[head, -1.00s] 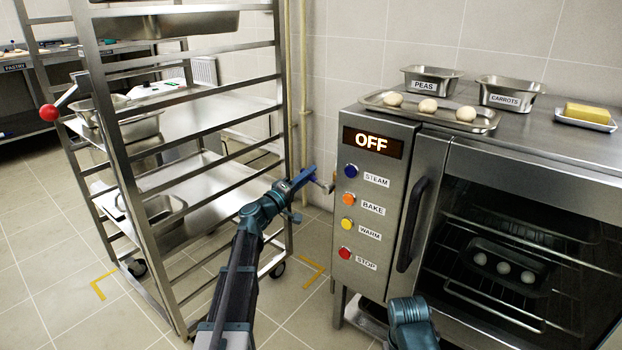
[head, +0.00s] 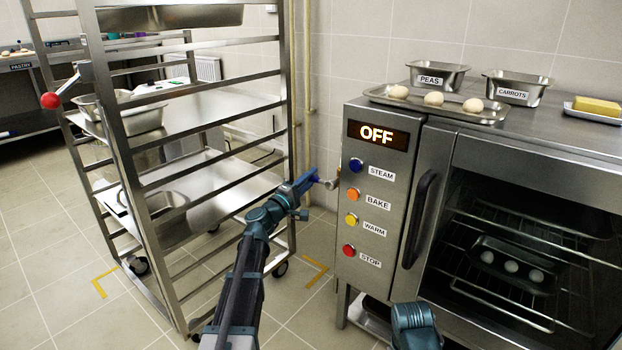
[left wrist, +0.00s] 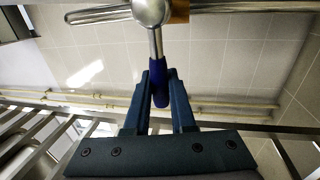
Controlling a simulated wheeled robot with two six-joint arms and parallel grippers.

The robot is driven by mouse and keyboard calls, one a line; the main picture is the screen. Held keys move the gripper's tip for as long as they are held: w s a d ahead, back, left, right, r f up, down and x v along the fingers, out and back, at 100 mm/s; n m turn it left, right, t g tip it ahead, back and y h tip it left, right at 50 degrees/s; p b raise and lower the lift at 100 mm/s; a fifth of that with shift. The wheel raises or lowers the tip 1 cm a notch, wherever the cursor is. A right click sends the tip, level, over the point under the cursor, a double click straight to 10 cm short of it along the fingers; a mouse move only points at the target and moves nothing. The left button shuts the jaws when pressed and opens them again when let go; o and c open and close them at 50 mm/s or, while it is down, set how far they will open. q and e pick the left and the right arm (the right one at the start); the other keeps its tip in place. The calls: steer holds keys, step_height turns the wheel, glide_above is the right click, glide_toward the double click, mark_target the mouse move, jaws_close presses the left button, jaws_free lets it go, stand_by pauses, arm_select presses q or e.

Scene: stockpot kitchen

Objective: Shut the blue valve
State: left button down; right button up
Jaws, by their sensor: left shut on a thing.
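The blue valve's lever has a blue grip (left wrist: 158,84) on a thin metal stem below a silver ball-shaped hub (left wrist: 152,10). A metal pipe (left wrist: 245,7) runs sideways from the hub, and the lever stands across it in the left wrist view. My left gripper (left wrist: 160,90) is shut on the blue grip, one finger on each side. In the head view my left gripper (head: 303,184) is at the valve, between the rack and the oven's left side. The hub (head: 331,184) shows just past its fingertips.
A steel oven (head: 378,240) with buttons and a lit OFF display stands close to the right of the valve. A tall rack (head: 118,150) with a red-knobbed lever (head: 50,101) stands on the left. Floor (head: 45,250) is open at lower left.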

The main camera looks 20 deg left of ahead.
arm_select(q)
steer(key=c, duration=1)
jaws_free()
steer(key=shift+c, duration=0.2)
steer(key=b+v, duration=0.2)
steer(key=v, duration=1.2)
steer(key=shift+b, duration=0.35)
steer(key=shift+d, duration=0.15)
